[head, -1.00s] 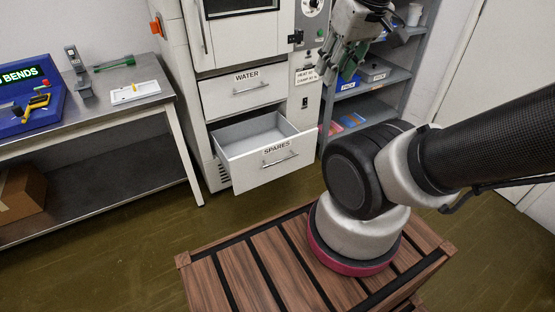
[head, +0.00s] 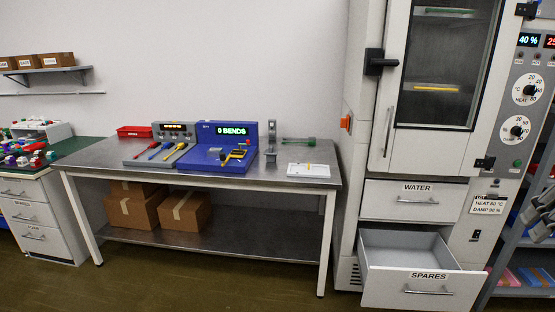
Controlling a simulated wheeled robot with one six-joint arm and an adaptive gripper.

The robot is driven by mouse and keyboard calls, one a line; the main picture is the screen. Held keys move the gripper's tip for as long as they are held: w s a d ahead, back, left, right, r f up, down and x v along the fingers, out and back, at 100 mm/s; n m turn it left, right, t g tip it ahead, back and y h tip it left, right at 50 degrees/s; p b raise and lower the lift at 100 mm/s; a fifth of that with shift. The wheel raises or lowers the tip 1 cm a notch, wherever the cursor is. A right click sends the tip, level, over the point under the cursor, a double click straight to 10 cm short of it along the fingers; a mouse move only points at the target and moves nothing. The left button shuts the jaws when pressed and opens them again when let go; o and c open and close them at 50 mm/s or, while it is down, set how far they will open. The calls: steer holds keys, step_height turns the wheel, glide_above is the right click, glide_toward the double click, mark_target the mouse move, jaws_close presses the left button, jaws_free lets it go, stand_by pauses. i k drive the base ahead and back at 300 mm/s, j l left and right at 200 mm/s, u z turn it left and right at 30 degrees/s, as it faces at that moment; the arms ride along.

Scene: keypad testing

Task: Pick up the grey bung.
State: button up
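I cannot make out a grey bung in the head view. The SPARES drawer (head: 412,287) is pulled open at the lower right, and the visible part of its inside looks empty. The WATER drawer (head: 413,201) above it is shut. My gripper (head: 538,212) is only partly in view at the right edge, in front of the shelf rack and right of the cabinet. Its fingers are too cut off and small to tell whether they are open or hold anything.
A steel bench (head: 230,178) stands left of the cabinet (head: 375,130). Cardboard boxes (head: 130,212) sit beneath. The floor in front is clear.

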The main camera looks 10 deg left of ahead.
mark_target(272, 154)
steer(key=i+j+u, duration=0.1)
steer(key=i+j, duration=0.2)
steer(key=i, duration=0.15)
steer(key=i+j+u, duration=0.1)
steer(key=i+j, duration=0.15)
steer(key=i, duration=0.25)
steer(key=i+j, duration=0.2)
steer(key=i, duration=0.3)
steer(key=i+j+u, duration=0.15)
steer(key=i, duration=0.35)
steer(key=i+j+u, duration=0.1)
steer(key=i+j, duration=0.15)
steer(key=i, duration=0.25)
